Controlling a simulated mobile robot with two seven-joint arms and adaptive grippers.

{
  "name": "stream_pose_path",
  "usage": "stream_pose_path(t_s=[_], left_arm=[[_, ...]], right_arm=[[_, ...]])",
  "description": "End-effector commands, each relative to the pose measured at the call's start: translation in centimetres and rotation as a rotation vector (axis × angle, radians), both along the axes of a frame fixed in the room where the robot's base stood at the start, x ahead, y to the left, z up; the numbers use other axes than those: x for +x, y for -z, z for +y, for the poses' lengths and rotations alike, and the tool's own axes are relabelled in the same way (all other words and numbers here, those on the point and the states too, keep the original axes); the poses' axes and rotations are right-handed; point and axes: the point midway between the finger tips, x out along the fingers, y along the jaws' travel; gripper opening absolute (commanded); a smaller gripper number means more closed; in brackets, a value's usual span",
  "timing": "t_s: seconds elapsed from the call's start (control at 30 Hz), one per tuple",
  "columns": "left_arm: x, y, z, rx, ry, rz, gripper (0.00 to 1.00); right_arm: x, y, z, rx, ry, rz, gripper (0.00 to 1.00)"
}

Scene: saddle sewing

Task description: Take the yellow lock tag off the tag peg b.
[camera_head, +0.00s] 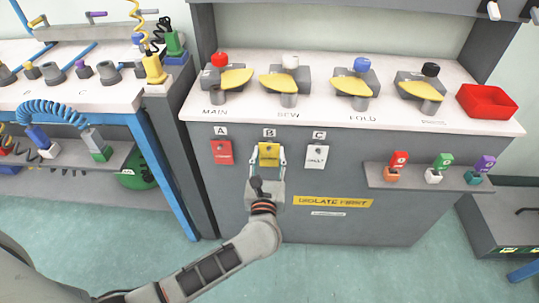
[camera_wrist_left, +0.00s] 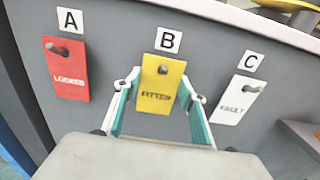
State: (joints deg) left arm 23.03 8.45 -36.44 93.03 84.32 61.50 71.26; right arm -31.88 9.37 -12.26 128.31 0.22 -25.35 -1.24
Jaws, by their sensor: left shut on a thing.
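The yellow lock tag (camera_head: 269,150) hangs on the front panel under the letter B, and it also shows in the left wrist view (camera_wrist_left: 160,98). Tag peg b (camera_wrist_left: 163,70) pokes through the hole at the tag's top. My left gripper (camera_head: 267,160) reaches up from below. Its two fingers (camera_wrist_left: 160,92) stand at the left and right edges of the tag, shut on it. The tag is still on the peg and upright. My right gripper is in neither view.
A red tag (camera_head: 222,151) hangs left under A and a white tag (camera_head: 315,157) right under C, both close by. The counter (camera_head: 330,117) with several yellow-topped switches overhangs above. A small shelf (camera_head: 430,178) with coloured tags juts out to the right.

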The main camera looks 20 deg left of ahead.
Motion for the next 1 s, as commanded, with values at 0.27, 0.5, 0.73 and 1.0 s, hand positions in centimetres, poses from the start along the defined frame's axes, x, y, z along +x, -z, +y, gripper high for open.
stream_pose_path(t_s=[0.27, 0.5, 0.73, 1.0], left_arm=[[-0.2, -0.4, -0.1, 0.000, 0.000, -0.001, 0.25], [-0.4, -0.5, -0.1, -0.001, 0.000, -0.001, 0.25], [-1.1, -0.8, -0.3, 0.000, 0.000, -0.001, 0.25], [-1.2, -0.8, -0.3, 0.001, 0.000, -0.002, 0.25]], right_arm=[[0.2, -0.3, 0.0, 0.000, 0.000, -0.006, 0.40], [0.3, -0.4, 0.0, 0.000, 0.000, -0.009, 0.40], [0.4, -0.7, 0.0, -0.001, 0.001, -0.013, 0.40], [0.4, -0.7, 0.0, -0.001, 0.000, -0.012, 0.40]])
